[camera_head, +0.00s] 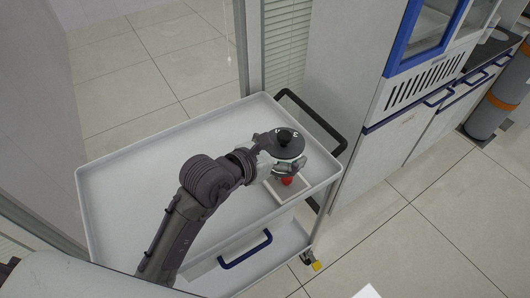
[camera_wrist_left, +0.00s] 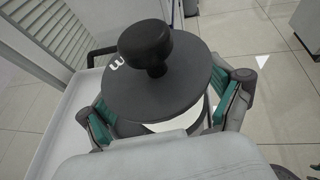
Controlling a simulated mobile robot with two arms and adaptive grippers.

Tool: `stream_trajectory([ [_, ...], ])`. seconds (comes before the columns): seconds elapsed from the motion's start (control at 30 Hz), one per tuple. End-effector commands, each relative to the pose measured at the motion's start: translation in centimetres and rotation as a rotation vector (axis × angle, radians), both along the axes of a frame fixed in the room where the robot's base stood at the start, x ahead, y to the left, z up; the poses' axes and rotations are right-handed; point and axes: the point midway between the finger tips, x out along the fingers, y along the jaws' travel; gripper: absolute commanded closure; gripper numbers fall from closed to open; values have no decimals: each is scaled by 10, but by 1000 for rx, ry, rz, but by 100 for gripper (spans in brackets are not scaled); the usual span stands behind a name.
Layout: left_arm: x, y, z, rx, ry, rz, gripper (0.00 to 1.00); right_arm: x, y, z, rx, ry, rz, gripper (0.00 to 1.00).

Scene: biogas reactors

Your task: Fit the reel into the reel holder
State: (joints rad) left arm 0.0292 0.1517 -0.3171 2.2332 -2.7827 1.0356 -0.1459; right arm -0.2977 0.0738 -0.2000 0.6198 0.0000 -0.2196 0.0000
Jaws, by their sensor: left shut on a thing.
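A black disc with a black knob on top and a white mark near its rim, which looks like the reel (camera_head: 290,149), is held by my left gripper (camera_head: 281,168) above the cart. In the left wrist view the reel (camera_wrist_left: 150,95) sits between the teal-padded fingers of my left gripper (camera_wrist_left: 165,115), with a white part under the disc. Below it on the cart is a pale square base (camera_head: 296,192) with a red piece (camera_head: 287,181). I cannot tell for sure whether this base is the reel holder, as the gripper and reel cover part of it. My right gripper is out of view.
The white cart (camera_head: 135,178) has a raised rim and much bare top to the left. A black handle (camera_head: 318,124) is at its right end. A cabinet with a blue-framed window (camera_head: 428,30) stands at the right, and tiled floor lies around.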

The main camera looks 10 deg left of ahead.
Motion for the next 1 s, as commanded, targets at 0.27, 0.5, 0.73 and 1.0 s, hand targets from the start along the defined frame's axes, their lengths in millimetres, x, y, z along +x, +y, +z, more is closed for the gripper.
stream_trajectory([
  [0.27,50,35,-36,6,2,3,52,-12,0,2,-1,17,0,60],
  [0.5,85,59,-61,2,0,2,52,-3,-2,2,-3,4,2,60],
  [0.73,91,63,-78,1,3,1,52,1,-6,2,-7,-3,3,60],
  [1.0,91,63,-105,0,-1,2,52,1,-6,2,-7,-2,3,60],
])
